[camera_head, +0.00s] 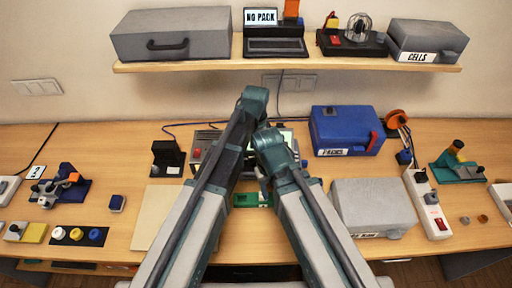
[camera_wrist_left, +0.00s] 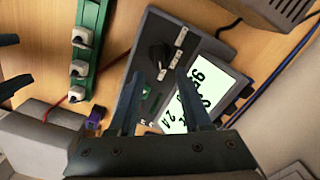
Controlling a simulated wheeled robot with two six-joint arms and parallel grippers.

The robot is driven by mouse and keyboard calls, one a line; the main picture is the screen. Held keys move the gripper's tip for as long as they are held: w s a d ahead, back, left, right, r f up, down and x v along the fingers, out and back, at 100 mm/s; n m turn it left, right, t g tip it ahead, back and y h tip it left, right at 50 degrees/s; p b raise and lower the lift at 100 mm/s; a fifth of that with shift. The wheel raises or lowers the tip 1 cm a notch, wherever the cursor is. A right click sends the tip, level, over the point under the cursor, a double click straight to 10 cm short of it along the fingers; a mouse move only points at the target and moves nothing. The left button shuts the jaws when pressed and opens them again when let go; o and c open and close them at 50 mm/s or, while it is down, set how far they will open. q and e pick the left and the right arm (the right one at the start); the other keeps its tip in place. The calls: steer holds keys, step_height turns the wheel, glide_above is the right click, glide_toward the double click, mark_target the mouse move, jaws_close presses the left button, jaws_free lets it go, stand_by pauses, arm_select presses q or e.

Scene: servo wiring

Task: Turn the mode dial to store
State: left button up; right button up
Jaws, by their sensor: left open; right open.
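The mode dial (camera_wrist_left: 158,55) is a black knob on a dark grey device (camera_wrist_left: 150,30), beside a pale strip with small marks and a lit screen (camera_wrist_left: 212,92). My left gripper (camera_wrist_left: 160,74) is open over the device, its fingertips just below the dial in the left wrist view; I cannot tell whether they touch anything. In the head view my arms cover most of the device (camera_head: 197,152), dial included. My right gripper (camera_head: 263,185) is open near the device's front, mostly hidden by its own arm. Two dark fingers also show at the wrist view's left edge.
A green strip with white connectors (camera_wrist_left: 82,50) lies beside the device; a green board (camera_head: 250,200) shows between my arms. A blue case (camera_head: 340,128) and grey box (camera_head: 372,205) stand to the right, a small black stand (camera_head: 167,157) to the left. A shelf (camera_head: 290,65) hangs behind.

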arm_select(q)
step_height(320, 180, up, 10)
steer(key=p, duration=0.8)
steer(key=shift+f, duration=0.25)
steer(key=s+a+n, duration=0.6)
steer(key=a, duration=0.3)
steer(key=s+a+n, duration=0.6)
steer(key=a, duration=0.3)
steer(key=s+d+f+m+y+b, duration=0.1)
steer(key=s+d+f+m+b, duration=0.2)
steer(key=d+f+b, duration=0.7)
steer(key=shift+s+d+f+m+b, duration=0.35)
steer(key=shift+s+f+b, duration=0.45)
steer(key=shift+s, duration=0.45)
